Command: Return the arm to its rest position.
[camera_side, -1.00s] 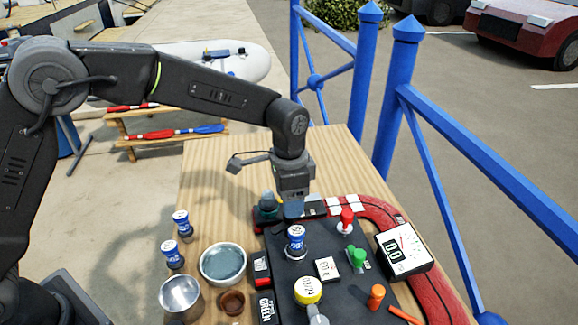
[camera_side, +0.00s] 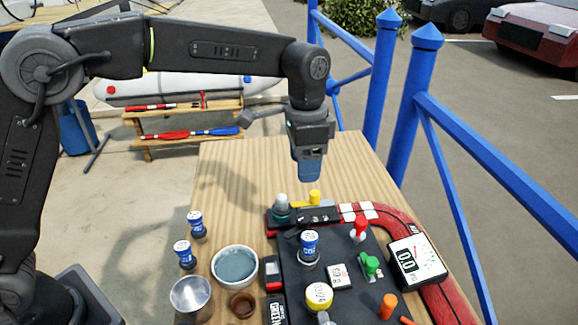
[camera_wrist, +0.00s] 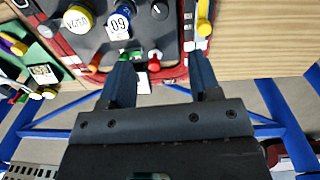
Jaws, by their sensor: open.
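My gripper (camera_side: 308,172) hangs above the wooden table (camera_side: 240,160), over the far edge of the dark panel (camera_side: 300,285). In the wrist view my gripper (camera_wrist: 165,75) has its two fingers spread apart, with nothing held between them. Below it in the side view are a yellow-handled part (camera_side: 314,197) and a grey-white knob on a teal base (camera_side: 281,205). The yellow part also shows beside the right finger in the wrist view (camera_wrist: 204,28). My gripper is clear of both in the side view.
The panel carries a blue-labelled jar (camera_side: 309,246), a red knob (camera_side: 360,229), a green knob (camera_side: 371,265) and an orange peg (camera_side: 388,305). A meter (camera_side: 418,260) stands right. Bowls (camera_side: 235,264) stand left. Blue railings (camera_side: 480,170) border the table's right. The table's far end is bare.

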